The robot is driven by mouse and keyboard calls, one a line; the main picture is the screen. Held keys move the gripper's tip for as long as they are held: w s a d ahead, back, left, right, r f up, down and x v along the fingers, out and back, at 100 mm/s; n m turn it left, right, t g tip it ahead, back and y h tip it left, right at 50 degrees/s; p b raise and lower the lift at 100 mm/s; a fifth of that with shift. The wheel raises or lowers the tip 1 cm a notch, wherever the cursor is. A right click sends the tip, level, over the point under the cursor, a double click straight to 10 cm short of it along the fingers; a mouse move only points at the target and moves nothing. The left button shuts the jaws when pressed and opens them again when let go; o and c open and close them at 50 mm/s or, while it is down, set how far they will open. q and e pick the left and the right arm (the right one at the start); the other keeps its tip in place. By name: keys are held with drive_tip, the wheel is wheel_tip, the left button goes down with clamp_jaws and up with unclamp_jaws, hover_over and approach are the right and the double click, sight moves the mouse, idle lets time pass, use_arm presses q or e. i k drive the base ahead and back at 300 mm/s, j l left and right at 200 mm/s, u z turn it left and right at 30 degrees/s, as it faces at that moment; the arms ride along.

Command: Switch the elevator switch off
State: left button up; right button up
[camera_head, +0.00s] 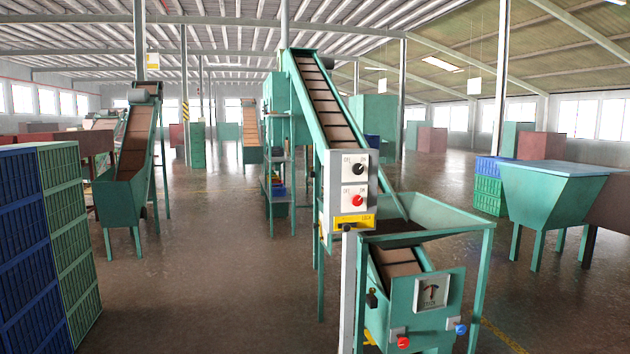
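A grey control box (348,192) stands on a white post in front of the green elevator (326,98). The exact knob positions are too small to read. Which knob is the elevator switch cannot be told from the markings. Neither of my grippers is in view.
A green hopper (430,217) sits at the elevator's foot. Stacked blue crates (22,255) stand at left. Floor (200,270) between is clear.

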sight(357, 169)
drive_tip(key=i+l, duration=0.1)
drive_tip(key=l, duration=0.6)
drive_tip(key=i+l+u, duration=0.15)
drive_tip(key=u, duration=0.25)
drive_tip(key=i+l+u, duration=0.15)
drive_tip(key=u, duration=0.2)
drive_tip(key=l+u, duration=0.4)
drive_tip(key=i+j, duration=0.05)
drive_tip(key=j, duration=0.05)
